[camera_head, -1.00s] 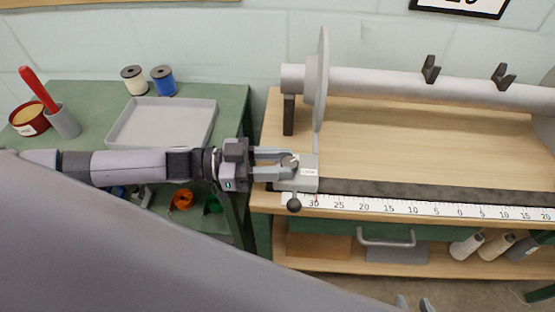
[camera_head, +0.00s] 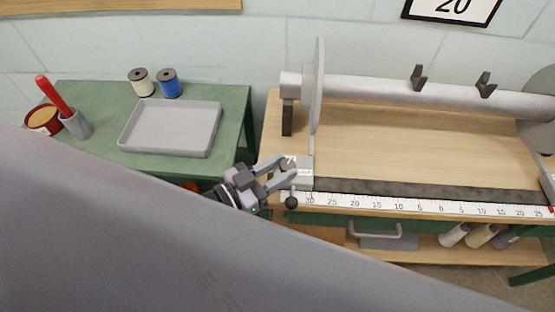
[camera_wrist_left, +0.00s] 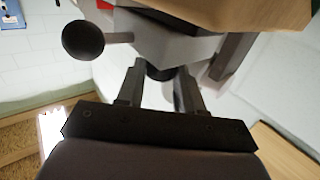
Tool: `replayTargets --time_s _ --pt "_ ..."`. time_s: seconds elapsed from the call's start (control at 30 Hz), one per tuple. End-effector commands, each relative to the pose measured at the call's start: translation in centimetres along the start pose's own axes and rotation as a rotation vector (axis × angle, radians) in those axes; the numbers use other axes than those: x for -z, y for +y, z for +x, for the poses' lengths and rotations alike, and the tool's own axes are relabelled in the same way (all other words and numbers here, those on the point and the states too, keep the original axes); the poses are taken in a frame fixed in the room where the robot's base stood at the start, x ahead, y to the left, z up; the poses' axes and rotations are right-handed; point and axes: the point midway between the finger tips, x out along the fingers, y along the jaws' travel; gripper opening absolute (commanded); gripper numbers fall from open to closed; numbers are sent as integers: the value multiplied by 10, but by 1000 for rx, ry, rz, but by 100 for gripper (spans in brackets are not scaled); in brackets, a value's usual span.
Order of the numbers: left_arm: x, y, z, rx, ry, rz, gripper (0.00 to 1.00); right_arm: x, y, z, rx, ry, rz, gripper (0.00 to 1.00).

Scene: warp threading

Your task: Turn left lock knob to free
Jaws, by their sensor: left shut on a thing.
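The left lock block (camera_head: 304,182) is a grey housing marked LOCK at the left end of the ruler rail. A lever with a black ball (camera_head: 291,203) sticks out at its front; the ball also shows in the wrist view (camera_wrist_left: 83,40). My left gripper (camera_head: 285,168) reaches the block's left side from the lower left, shut on the lock knob. In the wrist view the dark knob (camera_wrist_left: 160,72) sits between the two fingers (camera_wrist_left: 160,88); most of it is hidden. My right gripper is not in view.
A round grey disc (camera_head: 318,90) and a long roller (camera_head: 375,90) stand behind the block. The ruler (camera_head: 400,203) runs right along the bench edge. The green side table holds a grey tray (camera_head: 170,127), two spools and a cup. My large grey arm link covers the lower left.

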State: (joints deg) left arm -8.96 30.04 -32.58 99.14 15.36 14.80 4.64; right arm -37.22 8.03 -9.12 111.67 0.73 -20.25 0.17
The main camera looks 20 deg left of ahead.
Motion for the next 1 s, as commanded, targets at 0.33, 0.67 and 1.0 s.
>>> replayTargets --time_s 0.33,0.67,1.0 --pt "0 6 0 200 0 -8 6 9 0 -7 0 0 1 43" --pt "0 8 2 298 1 -3 6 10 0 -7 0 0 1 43" --pt "0 8 2 322 2 0 6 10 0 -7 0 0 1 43"
